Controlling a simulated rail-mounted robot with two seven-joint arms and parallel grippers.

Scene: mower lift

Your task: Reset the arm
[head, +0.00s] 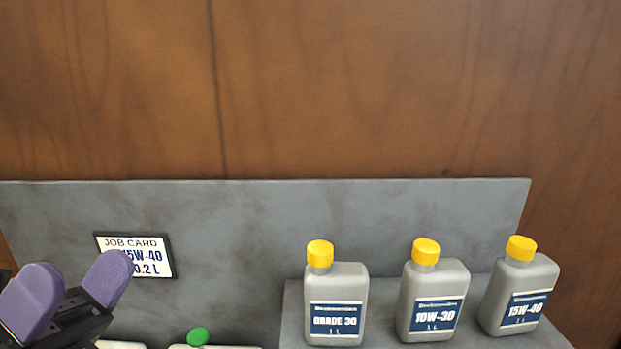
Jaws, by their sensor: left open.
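My left gripper (72,290) is at the lower left of the head view, with two purple finger pads apart and nothing between them. It is in front of the job card (150,255) and covers part of its left side. The card reads 15W-40 and what looks like 0.2 L. My right gripper is not in view.
Three grey oil bottles with yellow caps stand on a grey shelf (292,325) at the right: GRADE 30 (336,290), 10W-30 (433,285) and 15W-40 (518,280). A green knob or cap (198,337) shows at the bottom edge. A grey back panel (230,220) stands before a wooden wall (330,90).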

